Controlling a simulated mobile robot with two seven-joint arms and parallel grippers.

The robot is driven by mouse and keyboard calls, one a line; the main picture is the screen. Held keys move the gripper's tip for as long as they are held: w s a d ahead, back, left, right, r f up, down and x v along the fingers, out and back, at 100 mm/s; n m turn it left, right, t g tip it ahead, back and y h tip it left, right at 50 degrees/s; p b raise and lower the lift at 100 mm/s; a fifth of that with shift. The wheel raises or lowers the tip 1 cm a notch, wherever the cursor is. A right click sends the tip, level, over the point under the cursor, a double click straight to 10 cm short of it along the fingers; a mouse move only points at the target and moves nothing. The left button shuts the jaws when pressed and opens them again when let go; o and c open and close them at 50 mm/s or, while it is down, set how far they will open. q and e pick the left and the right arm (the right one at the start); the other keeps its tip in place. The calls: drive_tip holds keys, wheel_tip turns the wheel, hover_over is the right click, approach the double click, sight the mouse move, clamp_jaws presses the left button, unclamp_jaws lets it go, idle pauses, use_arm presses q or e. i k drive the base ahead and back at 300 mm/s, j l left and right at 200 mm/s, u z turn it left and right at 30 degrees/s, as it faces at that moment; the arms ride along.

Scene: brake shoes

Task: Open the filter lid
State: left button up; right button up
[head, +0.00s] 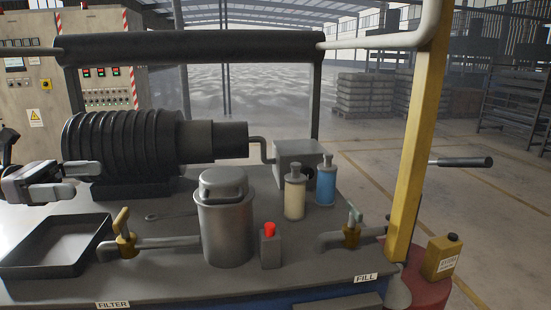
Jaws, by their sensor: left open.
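The filter is a grey metal canister (226,232) standing upright on the dark bench top. Its domed lid (223,180) with a raised handle sits on top, and it looks closed. My left gripper (88,181) is at the left edge of the view, open and empty. It is above the back of the black tray, apart from the canister and to its left. My right gripper is not in view.
A black tray (20,271) and a pipe with a yellow-handled valve (124,240) are left of the canister. A ribbed motor (125,140) stands behind. A red-button box (270,247), cream bottle (294,197) and blue bottle (326,184) are at right. A yellow post (414,130) rises farther right.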

sight(220, 188)
drive_tip(key=k+l, duration=0.75)
drive_tip(key=l, duration=0.1)
